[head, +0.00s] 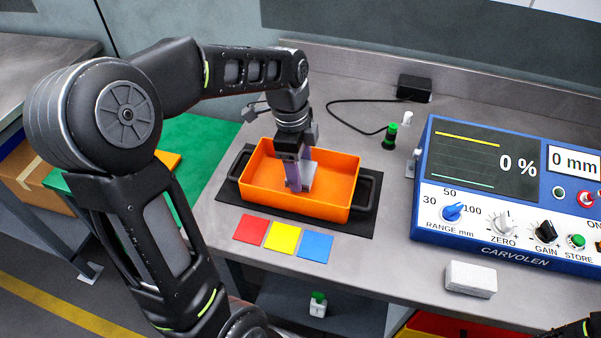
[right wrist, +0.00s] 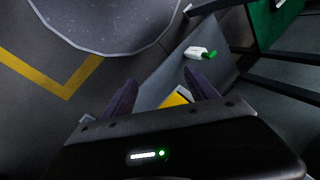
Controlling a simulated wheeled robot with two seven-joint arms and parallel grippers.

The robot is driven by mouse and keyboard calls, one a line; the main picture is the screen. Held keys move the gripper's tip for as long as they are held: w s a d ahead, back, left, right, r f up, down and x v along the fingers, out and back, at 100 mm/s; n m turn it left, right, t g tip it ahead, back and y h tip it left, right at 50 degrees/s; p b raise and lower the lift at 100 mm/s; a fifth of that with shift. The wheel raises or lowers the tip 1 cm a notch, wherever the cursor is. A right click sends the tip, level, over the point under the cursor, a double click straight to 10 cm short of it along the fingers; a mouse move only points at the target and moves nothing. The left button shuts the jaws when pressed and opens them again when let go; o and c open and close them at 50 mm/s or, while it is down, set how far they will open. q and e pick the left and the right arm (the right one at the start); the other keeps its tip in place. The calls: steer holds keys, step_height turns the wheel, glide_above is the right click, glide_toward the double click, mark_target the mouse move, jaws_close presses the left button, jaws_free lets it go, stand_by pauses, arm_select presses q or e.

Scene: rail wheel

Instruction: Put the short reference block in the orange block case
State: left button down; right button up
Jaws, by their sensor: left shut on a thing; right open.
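The orange block case (head: 330,203) is an open tray with black side handles. It sits on a black mat (head: 229,191) on the grey bench. My left gripper (head: 299,182) points down into the case and is shut on a small grey block, the short reference block (head: 309,176). The block is inside the outline of the case; whether it touches the case floor I cannot tell. My right gripper (right wrist: 150,95) is open in the right wrist view, with nothing between its fingers, away from the case.
A blue test instrument (head: 480,235) stands to the right. A white block (head: 471,279) lies in front of it. Red, yellow and blue cards (head: 283,237) lie before the case. Another bottle (head: 318,304) stands on the shelf below.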

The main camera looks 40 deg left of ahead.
arm_select(q)
steer(key=shift+f, duration=1.15)
steer(key=shift+f, duration=0.15)
steer(key=shift+c, duration=1.4)
jaws_free()
step_height(320, 180, up, 12)
steer(key=a, duration=0.1)
steer(key=shift+s+a+b, duration=0.15)
steer(key=shift+s+b, duration=0.1)
steer(key=shift+b, duration=0.05)
